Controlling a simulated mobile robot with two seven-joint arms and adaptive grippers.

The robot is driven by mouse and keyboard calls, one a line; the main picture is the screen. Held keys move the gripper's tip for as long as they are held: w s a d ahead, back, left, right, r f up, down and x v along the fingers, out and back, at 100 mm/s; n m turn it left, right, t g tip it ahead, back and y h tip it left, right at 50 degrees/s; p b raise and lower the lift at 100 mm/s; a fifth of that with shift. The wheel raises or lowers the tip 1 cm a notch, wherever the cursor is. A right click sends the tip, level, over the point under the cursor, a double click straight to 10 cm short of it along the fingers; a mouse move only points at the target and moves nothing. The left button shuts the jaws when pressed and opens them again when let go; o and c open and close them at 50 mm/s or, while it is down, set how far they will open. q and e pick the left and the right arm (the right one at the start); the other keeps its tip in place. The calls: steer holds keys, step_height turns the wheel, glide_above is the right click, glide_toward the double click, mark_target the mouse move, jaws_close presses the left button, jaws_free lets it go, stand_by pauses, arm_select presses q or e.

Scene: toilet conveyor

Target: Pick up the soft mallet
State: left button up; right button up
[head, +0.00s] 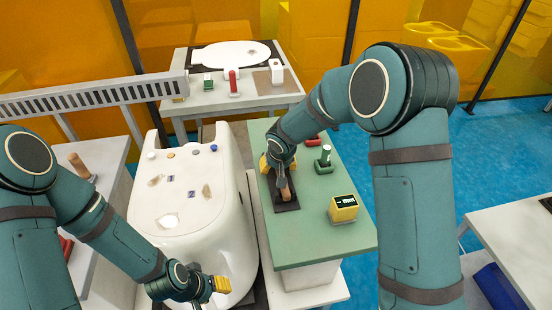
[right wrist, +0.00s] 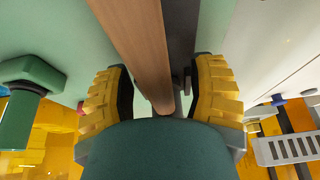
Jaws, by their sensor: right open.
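A wooden handle (head: 285,191), apparently that of the soft mallet, is at the dark mat (head: 289,207) on the green-topped table (head: 310,250). Its head cannot be made out. My right gripper (head: 277,166) is low over that table, at the handle's far end. In the right wrist view, the brown wooden handle (right wrist: 138,40) runs between the two yellow fingers of the open right gripper (right wrist: 160,95), with gaps beside it. My left gripper (head: 219,284) is at the front of the white toilet body (head: 190,215), apart from the mallet; its opening is unclear.
A green holder with a green-handled item (head: 325,160), a red item (head: 313,140) and a yellow box with a display (head: 344,208) share the green table. A toilet seat (head: 232,55) lies on the back table. Another wooden handle (head: 78,165) stands on the left table.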

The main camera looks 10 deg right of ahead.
stand_by(0.3)
jaws_close()
stand_by(0.3)
steer(key=shift+r+p, duration=0.3)
steer(key=shift+p, duration=0.35)
step_height(320, 180, up, 10)
steer(key=shift+p, duration=0.85)
steer(key=shift+w, duration=0.1)
